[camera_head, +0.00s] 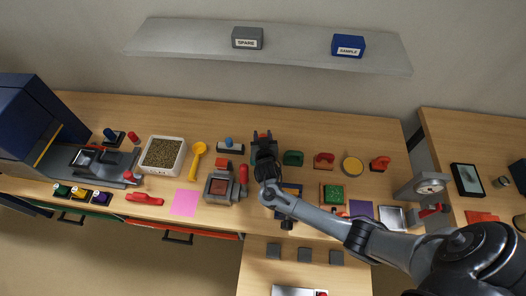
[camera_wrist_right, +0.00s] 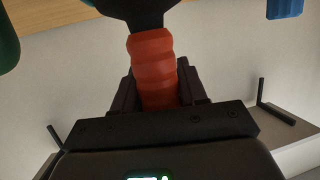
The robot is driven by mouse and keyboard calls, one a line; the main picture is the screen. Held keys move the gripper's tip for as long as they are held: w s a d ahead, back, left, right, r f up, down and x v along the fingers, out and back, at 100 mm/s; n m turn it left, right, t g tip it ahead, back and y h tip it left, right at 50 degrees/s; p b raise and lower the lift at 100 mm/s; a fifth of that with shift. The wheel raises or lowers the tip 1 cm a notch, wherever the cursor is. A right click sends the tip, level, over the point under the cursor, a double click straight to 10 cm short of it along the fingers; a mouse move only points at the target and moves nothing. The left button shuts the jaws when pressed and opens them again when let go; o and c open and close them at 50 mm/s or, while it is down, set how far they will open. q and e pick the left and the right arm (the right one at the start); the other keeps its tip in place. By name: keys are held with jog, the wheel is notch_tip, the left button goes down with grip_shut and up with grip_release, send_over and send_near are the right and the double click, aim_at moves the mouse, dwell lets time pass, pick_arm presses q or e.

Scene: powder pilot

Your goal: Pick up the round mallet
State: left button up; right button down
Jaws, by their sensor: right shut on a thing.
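My right gripper (camera_head: 263,142) is over the middle of the bench. In the right wrist view, its dark fingers (camera_wrist_right: 152,86) are shut around a ribbed red handle (camera_wrist_right: 153,65). A wide dark part (camera_wrist_right: 137,12) joins the far end of the handle; I take this to be the round mallet, though its head is cut off by the frame. In the head view the gripper mostly hides it. I cannot tell how far it is above the bench. My left gripper is not in view.
A green block-like item (camera_head: 292,158), a red one (camera_head: 323,160) and a round yellow-topped item (camera_head: 352,165) stand to the right. A small grey machine (camera_head: 221,188), a yellow scoop (camera_head: 197,160) and a tray of grains (camera_head: 163,155) are left. A wall shelf (camera_head: 290,50) is behind.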

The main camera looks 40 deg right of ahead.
jog(key=shift+r, duration=0.2)
jog(key=shift+r, duration=0.5)
jog(key=r, duration=0.3)
jog(key=shift+s+d+r+p, duration=0.1)
jog(key=shift+s+d+p, duration=0.1)
jog(key=shift+p, duration=0.1)
jog(key=s+d+r, duration=0.6)
jog(key=s+d, duration=0.1)
jog(key=d, duration=0.1)
jog(key=shift+d+r, duration=0.25)
jog(key=shift+r, duration=0.05)
